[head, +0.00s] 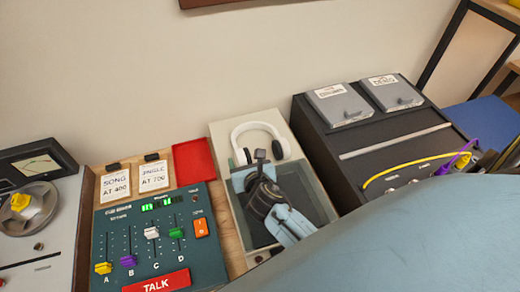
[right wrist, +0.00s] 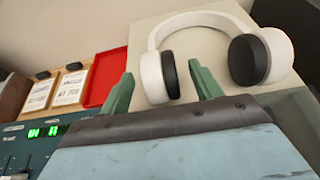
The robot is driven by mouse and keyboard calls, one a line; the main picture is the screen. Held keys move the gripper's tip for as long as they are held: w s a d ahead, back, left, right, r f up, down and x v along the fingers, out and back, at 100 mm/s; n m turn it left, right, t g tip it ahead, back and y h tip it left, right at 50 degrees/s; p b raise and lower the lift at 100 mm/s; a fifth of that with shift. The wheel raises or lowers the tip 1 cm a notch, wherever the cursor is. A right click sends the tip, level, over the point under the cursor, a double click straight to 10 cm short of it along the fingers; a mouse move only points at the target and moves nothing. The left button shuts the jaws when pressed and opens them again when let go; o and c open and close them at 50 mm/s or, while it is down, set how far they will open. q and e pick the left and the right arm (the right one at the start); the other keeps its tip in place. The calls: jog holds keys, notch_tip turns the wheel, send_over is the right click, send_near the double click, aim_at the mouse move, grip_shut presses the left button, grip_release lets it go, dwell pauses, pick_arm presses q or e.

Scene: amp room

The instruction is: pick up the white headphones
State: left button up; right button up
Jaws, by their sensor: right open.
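The white headphones (head: 258,127) lie on a pale panel (head: 222,133) at the back, their band toward the wall. In the right wrist view the headphones (right wrist: 203,19) show a curved white band and two cups with black pads. My right gripper (head: 260,158) is open and empty, at the near side of the headphones. In the right wrist view the left cup (right wrist: 152,78) appears between the two green fingers of the right gripper (right wrist: 162,84), seemingly just beyond the tips; contact cannot be told. The right cup is outside the right finger. My left gripper is not in view.
A grey recessed tray (head: 318,200) lies under my right gripper. A red tray (head: 194,160) and a mixer panel (head: 138,235) with sliders are to the left. A black box (head: 375,140) with cables stands to the right. The wall is close behind.

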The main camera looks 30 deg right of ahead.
aim_at(242, 154)
jog(key=b+x, duration=0.1)
jog(key=x, duration=0.3)
jog(key=shift+w+f, duration=0.1)
jog(key=shift+w, duration=0.2)
jog(key=shift+c, duration=0.2)
jog(key=c, duration=1.2)
